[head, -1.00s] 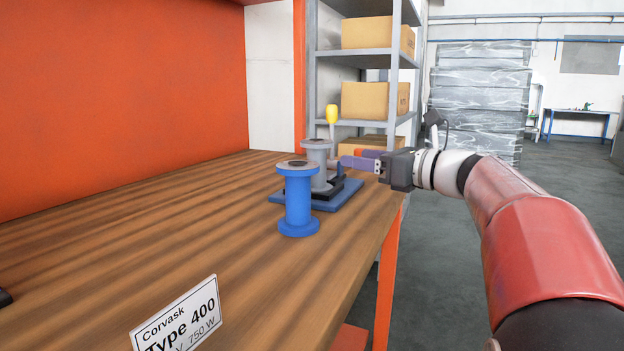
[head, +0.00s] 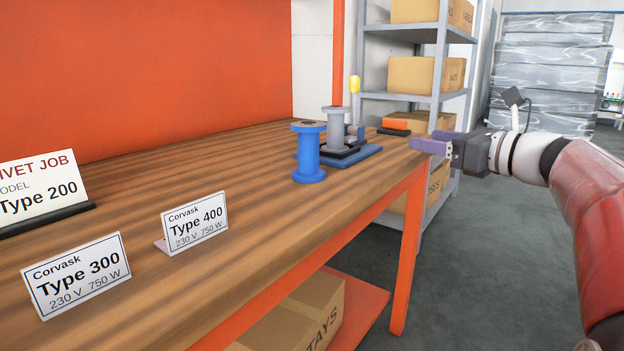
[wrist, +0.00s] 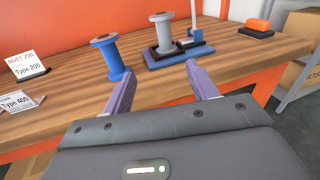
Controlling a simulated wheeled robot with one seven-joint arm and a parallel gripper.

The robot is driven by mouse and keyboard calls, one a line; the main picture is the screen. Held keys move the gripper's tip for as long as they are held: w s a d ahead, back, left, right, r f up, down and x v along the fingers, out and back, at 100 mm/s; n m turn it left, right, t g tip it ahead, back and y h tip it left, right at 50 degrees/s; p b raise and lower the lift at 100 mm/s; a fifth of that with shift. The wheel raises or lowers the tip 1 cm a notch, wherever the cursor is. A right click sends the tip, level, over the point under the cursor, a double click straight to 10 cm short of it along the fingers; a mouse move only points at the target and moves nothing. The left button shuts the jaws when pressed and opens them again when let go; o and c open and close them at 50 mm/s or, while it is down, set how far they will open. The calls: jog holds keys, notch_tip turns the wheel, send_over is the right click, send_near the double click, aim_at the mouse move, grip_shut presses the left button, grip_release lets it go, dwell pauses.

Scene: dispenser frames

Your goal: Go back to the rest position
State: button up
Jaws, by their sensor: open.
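My gripper (head: 430,146) is at the right in the head view, just off the bench's front edge. Its two purple fingers also show in the wrist view (wrist: 165,92), spread apart with nothing between them. A blue spool (head: 309,153) stands upright on the wooden bench (head: 250,247). Behind it a grey spool (head: 335,127) stands on a blue fixture base (head: 362,156) with a yellow-topped lever (head: 355,84). Both spools show beyond my fingers in the wrist view, apart from them.
Signs stand on the bench: Type 300 (head: 77,274), Type 400 (head: 195,224) and a rivet job sign for Type 200 (head: 38,187). An orange block on a dark pad (head: 396,124) lies at the far end. A shelf rack (head: 447,60) with boxes stands behind. Floor (head: 470,270) right of the bench is clear.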

jog(key=s+a+f+n+g+h+p, duration=0.1)
jog(key=s+a+f+n+g+h, duration=0.4)
jog(key=s+a+f+n, duration=0.65)
jog(key=s+d+f+n+g+h+p, duration=0.1)
jog(key=s+d+f+n+h, duration=0.1)
jog(key=s+f+n, duration=0.5)
jog(key=s+d+f+n+g+h, duration=0.2)
jog(key=s+f+n+h, duration=0.2)
jog(key=s+f+n, duration=0.4)
jog(key=shift+s+d+f+n+p, duration=0.25)
jog(key=shift+s+n+p, duration=0.1)
jog(key=shift+s+n, duration=0.2)
jog(key=shift+r, duration=0.1)
